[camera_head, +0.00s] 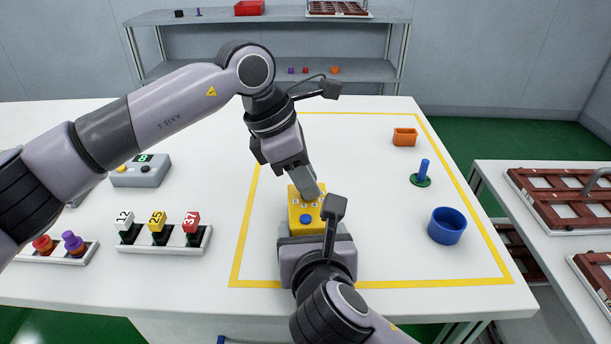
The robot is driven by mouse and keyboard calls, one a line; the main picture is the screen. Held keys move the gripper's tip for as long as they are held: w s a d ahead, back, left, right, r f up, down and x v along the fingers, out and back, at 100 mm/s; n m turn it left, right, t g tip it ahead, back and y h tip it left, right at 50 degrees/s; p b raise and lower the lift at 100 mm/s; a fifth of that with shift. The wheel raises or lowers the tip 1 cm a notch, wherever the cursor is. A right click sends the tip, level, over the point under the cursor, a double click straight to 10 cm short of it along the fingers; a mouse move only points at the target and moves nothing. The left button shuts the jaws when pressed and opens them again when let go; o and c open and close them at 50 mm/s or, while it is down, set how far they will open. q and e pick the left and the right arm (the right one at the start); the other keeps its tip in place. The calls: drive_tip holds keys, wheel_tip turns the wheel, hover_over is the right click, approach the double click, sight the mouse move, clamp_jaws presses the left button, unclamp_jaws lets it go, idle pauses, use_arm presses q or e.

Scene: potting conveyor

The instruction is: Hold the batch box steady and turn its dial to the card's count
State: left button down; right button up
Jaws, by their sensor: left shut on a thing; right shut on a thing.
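The yellow batch box (294,214) stands on the white table inside the yellow outline. Its top carries small white number marks and a blue button (306,219). My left gripper (310,190) reaches down from above, shut at the far part of the box's top, where its fingers cover the dial. The dial's setting cannot be read. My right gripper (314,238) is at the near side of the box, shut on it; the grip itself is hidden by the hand.
Left are a grey box with a green display (142,172), a rack of numbered blocks (165,240) and a tray with red and purple knobs (62,255). Right are an orange container (404,137), a blue-green peg (422,175) and a blue bowl (447,226).

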use_arm(q)
drive_tip(key=shift+w+m+g, duration=0.1)
drive_tip(key=shift+m+g, duration=0.6)
drive_tip(key=shift+m, duration=1)
drive_tip(key=c, duration=0.9)
unclamp_jaws()
drive_tip(key=shift+c, duration=0.2)
drive_tip(key=shift+r, duration=0.1)
drive_tip(key=v, duration=1.2)
drive_tip(key=shift+d, duration=0.1)
use_arm(e)
drive_tip(key=o, duration=0.9)
